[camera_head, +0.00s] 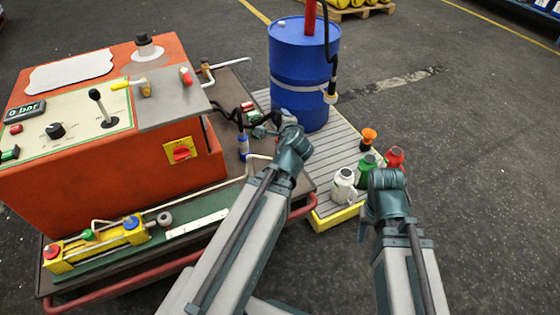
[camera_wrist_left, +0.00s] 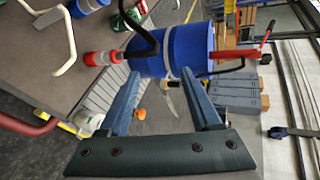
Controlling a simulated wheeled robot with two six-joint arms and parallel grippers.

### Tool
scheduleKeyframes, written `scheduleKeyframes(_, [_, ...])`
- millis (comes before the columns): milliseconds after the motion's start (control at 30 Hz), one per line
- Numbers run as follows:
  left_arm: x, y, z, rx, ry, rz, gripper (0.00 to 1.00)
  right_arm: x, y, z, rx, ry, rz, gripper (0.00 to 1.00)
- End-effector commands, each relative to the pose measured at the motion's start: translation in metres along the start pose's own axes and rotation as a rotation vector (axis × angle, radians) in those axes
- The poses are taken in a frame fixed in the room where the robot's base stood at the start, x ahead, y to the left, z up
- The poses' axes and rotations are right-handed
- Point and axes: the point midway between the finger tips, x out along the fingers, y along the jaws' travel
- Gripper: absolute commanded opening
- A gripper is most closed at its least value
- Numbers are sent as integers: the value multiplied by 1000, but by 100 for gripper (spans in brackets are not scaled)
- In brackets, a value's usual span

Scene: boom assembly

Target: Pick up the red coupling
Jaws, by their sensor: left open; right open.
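A red coupling with a pale collar (camera_wrist_left: 100,58) lies by the bench edge in the left wrist view, with a black hose arching from it. In the head view my left wrist covers much of that area, and I cannot surely pick out this coupling there. My left gripper (camera_wrist_left: 160,78) is open and empty. Its fingers point toward the blue drum, with the coupling to their left, apart from them. My right gripper (camera_head: 364,222) is open by the jugs, largely hidden behind its own wrist.
The blue drum (camera_head: 303,62) stands on a slatted platform (camera_head: 325,210). White (camera_head: 343,186), green (camera_head: 366,170) and red (camera_head: 395,158) jugs stand near my right arm. The orange machine (camera_head: 90,185) fills the left of the bench. Floor to the right is clear.

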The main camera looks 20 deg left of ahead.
Motion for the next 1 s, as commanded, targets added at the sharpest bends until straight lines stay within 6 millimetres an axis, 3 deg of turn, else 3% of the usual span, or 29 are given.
scheduleKeyframes(33, [22,22,4,72,-2,-57,65,39,-4,-2,0,0,0,50])
scheduleKeyframes(267, [65,42,19,457,-10,-302,65,122,-12,-7,0,2,1,50])
scheduleKeyframes(600, [112,108,20,1074,-36,-575,65,238,-23,-14,0,4,2,50])
scheduleKeyframes(800, [127,146,16,1343,-34,-665,65,280,-27,-16,0,5,2,50])
scheduleKeyframes(1000, [132,163,14,1468,-28,-703,65,295,-28,-17,0,5,2,50])
